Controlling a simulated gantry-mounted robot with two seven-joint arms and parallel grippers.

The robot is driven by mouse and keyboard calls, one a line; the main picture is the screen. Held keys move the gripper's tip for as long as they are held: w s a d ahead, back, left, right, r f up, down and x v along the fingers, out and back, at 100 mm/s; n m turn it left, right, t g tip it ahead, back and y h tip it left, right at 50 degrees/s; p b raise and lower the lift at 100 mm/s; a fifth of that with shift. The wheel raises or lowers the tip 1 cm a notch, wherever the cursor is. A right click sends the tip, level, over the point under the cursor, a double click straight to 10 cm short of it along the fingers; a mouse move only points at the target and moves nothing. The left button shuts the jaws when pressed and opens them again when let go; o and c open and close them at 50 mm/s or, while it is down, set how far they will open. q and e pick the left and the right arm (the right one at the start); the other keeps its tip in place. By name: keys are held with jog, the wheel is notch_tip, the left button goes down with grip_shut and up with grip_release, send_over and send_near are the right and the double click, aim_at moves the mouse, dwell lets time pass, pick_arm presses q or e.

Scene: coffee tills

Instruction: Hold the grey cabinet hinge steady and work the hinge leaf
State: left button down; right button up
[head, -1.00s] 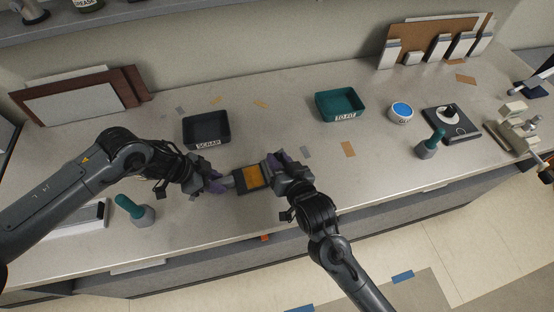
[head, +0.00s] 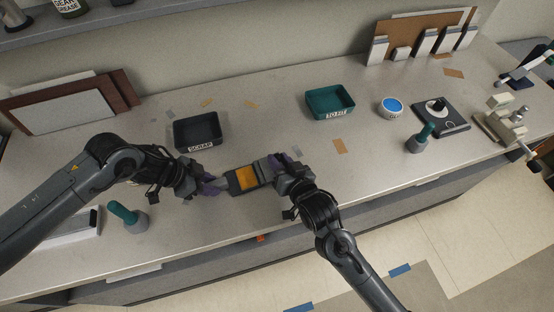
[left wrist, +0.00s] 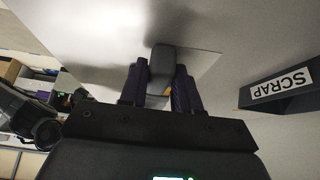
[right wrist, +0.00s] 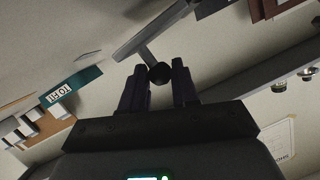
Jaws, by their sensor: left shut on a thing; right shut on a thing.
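The grey cabinet hinge (head: 233,187) with an orange panel is held between my two grippers, over the counter's front part. My left gripper (head: 215,187) is shut on its left end. The left wrist view shows a rounded grey end (left wrist: 162,62) between the dark fingers. My right gripper (head: 273,169) is shut on its right end. The right wrist view shows a dark round knob (right wrist: 160,73) at the fingertips, with a flat grey bar (right wrist: 150,37) beyond it. The fingers hide parts of both ends. I cannot tell the leaf's angle.
A black SCRAP tray (head: 176,136) stands behind the hinge and a teal TO FIT tray (head: 331,113) further right. A teal-handled tool (head: 122,211) stands by my left arm, another (head: 422,137) at right. Counter between the trays is mostly clear.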

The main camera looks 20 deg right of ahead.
jog(key=shift+d+f, duration=0.25)
jog(key=shift+f, duration=0.05)
jog(key=o, duration=0.9)
jog(key=shift+s+r, duration=0.1)
jog(key=v, duration=1.1)
jog(key=shift+s+r, duration=0.15)
jog(key=shift+s, duration=0.25)
pick_arm(q)
jog(key=c, duration=0.7)
grip_release()
jog(key=shift+c, duration=0.2)
